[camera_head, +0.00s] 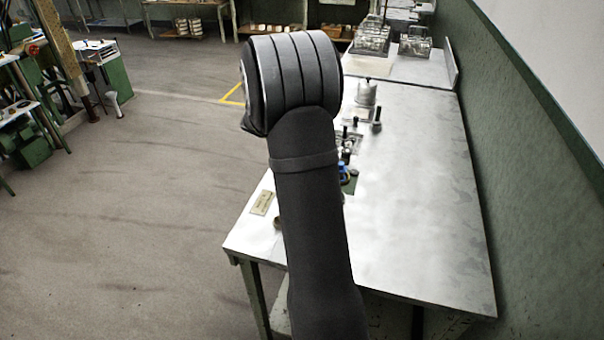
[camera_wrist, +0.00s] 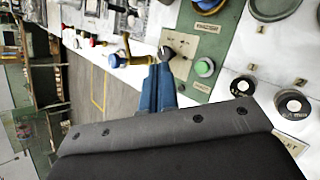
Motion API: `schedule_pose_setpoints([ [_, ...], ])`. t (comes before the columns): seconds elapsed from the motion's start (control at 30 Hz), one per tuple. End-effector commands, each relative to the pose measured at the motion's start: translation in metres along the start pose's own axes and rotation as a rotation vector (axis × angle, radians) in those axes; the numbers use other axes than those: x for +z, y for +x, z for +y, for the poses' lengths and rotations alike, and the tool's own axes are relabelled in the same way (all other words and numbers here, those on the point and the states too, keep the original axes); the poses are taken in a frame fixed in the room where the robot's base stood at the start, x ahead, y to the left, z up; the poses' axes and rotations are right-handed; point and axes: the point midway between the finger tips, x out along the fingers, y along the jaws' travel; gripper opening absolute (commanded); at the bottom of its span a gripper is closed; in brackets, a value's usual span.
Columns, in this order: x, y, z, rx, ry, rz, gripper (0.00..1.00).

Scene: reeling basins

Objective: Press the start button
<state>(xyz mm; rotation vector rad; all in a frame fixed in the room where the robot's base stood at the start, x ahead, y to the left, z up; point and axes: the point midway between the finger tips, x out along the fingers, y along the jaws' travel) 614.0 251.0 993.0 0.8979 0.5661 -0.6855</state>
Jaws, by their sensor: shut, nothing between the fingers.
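A green round button (camera_wrist: 204,67) sits in a light surround on a green panel (camera_wrist: 210,42) in the wrist view; its small label is too blurred to read. My gripper (camera_wrist: 162,72) shows there as narrow blue fingers, shut and empty. Its tips are left of the green button in the picture, apart from it, near a beige plate (camera_wrist: 181,44). In the head view my dark arm covers most of the gripper and the button; a green panel edge (camera_head: 350,185) shows beside the arm.
A brass valve (camera_wrist: 118,60) with a blue end stands left of my fingertips. A metal pot (camera_head: 367,92) and small fittings stand farther along the pale bench (camera_head: 425,200). The bench's right side is clear, beside a green wall.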

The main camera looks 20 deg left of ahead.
Motion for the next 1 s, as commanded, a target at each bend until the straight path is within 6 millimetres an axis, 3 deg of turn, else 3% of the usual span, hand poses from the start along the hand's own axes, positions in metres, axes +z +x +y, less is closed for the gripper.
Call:
schedule_pose_setpoints([
  [0.6, -0.037, 0.051, -0.038, -0.002, -0.002, 0.000, 0.00],
  [1.0, -0.044, 0.060, -0.044, -0.001, 0.000, 0.000, 0.00],
])
